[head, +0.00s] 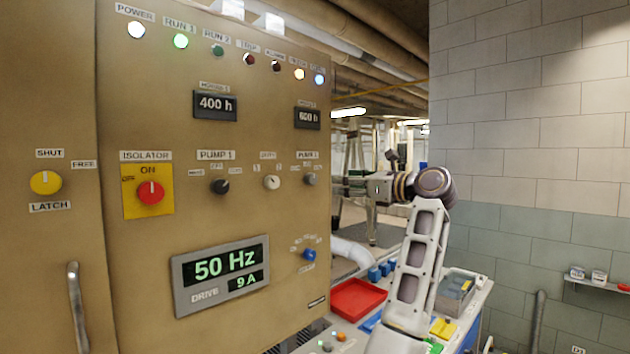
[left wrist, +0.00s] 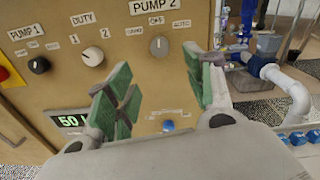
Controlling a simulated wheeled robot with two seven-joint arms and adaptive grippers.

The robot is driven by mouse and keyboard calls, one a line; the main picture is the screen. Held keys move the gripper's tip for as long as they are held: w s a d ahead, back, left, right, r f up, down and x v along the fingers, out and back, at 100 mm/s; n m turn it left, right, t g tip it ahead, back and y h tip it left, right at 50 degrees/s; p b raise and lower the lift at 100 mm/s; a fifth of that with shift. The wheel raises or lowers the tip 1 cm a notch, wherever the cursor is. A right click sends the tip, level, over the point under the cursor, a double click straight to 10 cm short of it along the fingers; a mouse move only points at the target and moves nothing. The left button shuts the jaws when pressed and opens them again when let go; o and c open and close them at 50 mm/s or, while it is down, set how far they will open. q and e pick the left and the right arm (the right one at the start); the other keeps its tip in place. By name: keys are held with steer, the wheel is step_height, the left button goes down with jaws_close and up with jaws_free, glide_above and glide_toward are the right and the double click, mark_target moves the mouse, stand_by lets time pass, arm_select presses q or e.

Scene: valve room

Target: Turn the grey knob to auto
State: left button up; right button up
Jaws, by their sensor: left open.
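The grey knob (head: 310,179) sits on the tan panel under the PUMP 2 label, near the panel's right edge. In the left wrist view the grey knob (left wrist: 158,46) has OFF above it and AUTO to its upper right; its pointer looks about upright, toward OFF. My left gripper (head: 347,187) is to the right of the knob in the head view, its fingers small and partly unclear. In the left wrist view the left gripper (left wrist: 162,88) is open and empty, its green-padded fingers spread below and beside the knob, apart from it. My right gripper is not in view.
A white DUTY knob (head: 271,182), black PUMP 1 knob (head: 220,186), red isolator (head: 150,192) and blue knob (head: 309,255) share the panel. A red tray (head: 357,300) lies on the bench at right. A block wall (head: 540,130) stands at far right.

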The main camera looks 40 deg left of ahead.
mark_target(314, 179)
arm_select(q)
steer(key=a, duration=0.3)
steer(key=a+p, duration=0.1)
steer(key=a, duration=0.6)
steer(key=shift+w+p, duration=0.25)
steer(key=shift+p, duration=0.1)
steer(key=shift+a, duration=0.8)
steer(key=shift+w+a, duration=0.1)
steer(key=shift+a, duration=0.35)
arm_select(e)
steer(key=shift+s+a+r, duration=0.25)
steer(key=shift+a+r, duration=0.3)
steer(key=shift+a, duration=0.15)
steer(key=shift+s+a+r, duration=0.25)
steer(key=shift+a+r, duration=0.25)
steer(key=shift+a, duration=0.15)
arm_select(q)
steer(key=c, duration=1)
steer(key=shift+c, duration=0.2)
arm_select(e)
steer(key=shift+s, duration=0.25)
